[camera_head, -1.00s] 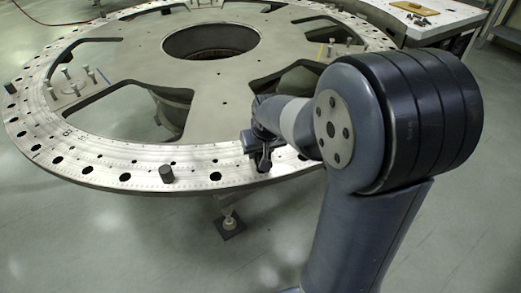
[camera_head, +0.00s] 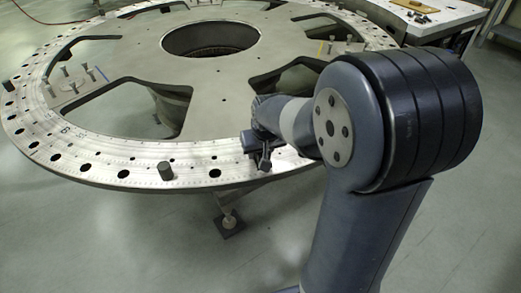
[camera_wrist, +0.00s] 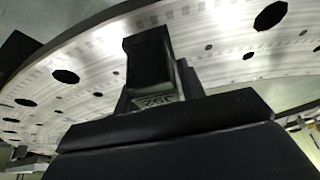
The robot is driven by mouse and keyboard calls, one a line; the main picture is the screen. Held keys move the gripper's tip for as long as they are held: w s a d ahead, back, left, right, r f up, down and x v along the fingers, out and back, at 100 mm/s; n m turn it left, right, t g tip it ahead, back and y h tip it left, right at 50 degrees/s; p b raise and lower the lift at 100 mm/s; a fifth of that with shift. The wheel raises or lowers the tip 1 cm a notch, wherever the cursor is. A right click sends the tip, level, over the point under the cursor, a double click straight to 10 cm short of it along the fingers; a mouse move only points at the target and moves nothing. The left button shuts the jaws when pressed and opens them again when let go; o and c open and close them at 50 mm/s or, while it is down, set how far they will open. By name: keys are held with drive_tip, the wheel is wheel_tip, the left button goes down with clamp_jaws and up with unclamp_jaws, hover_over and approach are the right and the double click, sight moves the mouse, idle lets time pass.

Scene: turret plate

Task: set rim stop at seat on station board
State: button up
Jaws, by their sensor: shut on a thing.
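The large grey turret plate (camera_head: 212,85) has a bright, graduated outer ring with several dark holes. My gripper (camera_head: 262,158) is at the ring's near right edge, partly hidden by my arm. In the wrist view my gripper (camera_wrist: 150,78) is shut on a dark block (camera_wrist: 148,62), likely the rim stop, shown against the ring. I cannot tell from these views whether the block touches the ring. Pale marks like figures show between the dark jaw parts. I cannot identify the seat or station board surely.
Another dark cylinder (camera_head: 8,86) stands at the ring's far left. Several metal pins (camera_head: 68,76) stand on the plate at left. A pale table (camera_head: 440,18) with a yellowish flat piece (camera_head: 415,5) is at the top right. Open floor lies in front of the plate.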

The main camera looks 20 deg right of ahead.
drive_tip(key=shift+f, duration=0.2)
idle(0.4)
drive_tip(key=shift+f+b, duration=0.4)
drive_tip(key=shift+b, duration=0.1)
drive_tip(key=shift+f, duration=0.15)
idle(0.8)
drive_tip(key=o, duration=1.3)
drive_tip(key=shift+c, duration=0.2)
drive_tip(key=shift+r+p, duration=2.6)
drive_tip(key=shift+r, duration=0.9)
